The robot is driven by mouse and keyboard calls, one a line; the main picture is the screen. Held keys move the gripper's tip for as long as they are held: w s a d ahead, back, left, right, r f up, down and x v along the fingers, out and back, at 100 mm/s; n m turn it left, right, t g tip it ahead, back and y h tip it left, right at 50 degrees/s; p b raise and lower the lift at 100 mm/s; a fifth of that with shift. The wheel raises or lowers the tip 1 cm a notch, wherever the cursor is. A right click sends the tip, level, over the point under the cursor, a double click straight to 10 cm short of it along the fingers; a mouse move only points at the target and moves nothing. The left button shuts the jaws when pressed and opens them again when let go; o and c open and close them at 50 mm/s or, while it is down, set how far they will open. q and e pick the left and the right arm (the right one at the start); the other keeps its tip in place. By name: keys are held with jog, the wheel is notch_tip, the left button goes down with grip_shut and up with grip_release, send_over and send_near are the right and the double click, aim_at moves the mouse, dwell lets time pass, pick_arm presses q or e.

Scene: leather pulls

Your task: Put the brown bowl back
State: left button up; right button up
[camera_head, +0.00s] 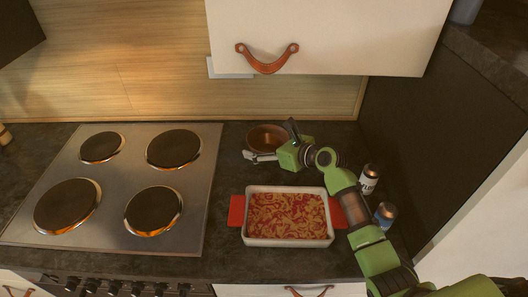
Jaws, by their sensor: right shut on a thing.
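The brown bowl (265,137) is on or just above the dark counter, right of the stove and behind the baking dish. My right gripper (254,157) reaches in from the right, with its fingers at the bowl's near rim. It is shut on the bowl's edge. The gripper and wrist cover part of the bowl's near right side, and I cannot tell whether the bowl touches the counter. My left gripper is not in view.
A white baking dish (288,242) of food with red handles stands in front of the bowl. Two cans (369,179) (385,215) stand near my right arm. The stove (186,219) is to the left. An upper cabinet (330,35) with a leather pull hangs above.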

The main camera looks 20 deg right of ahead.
jog(key=shift+w+d+f, duration=0.1)
jog(key=shift+w+f, duration=0.05)
jog(key=shift+f, duration=1.5)
jog(key=o, duration=1.3)
jog(key=shift+f, duration=0.15)
jog(key=shift+s+r, duration=0.2)
jog(key=v, duration=1.1)
jog(key=shift+s+d+r, duration=0.15)
jog(key=shift+s, duration=0.1)
